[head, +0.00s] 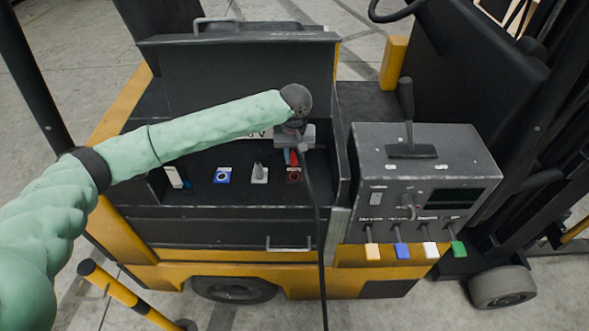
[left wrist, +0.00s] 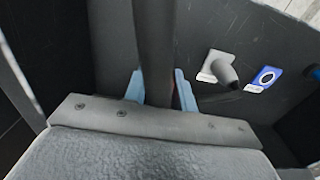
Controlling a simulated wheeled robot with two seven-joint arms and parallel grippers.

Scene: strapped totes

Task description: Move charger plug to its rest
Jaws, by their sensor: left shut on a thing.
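My left gripper (head: 293,150) reaches into the dark open compartment of the forklift. In the left wrist view its two pale blue fingers (left wrist: 159,90) are shut on a dark upright body, which looks like the charger plug (left wrist: 153,45). In the head view the gripper hides most of the plug, and a black cable (head: 319,230) hangs down from there over the compartment's front. A white plate with a grey peg (head: 259,173) is just left of the gripper; it also shows in the left wrist view (left wrist: 222,68). I cannot tell which fixture is the rest. My right gripper is not in view.
A blue plate with a round socket (head: 222,175) is left of the white plate. A red-marked plate (head: 293,175) lies just below the gripper. A grey control box (head: 425,170) with a lever and coloured tags stands at right. The compartment walls enclose the gripper.

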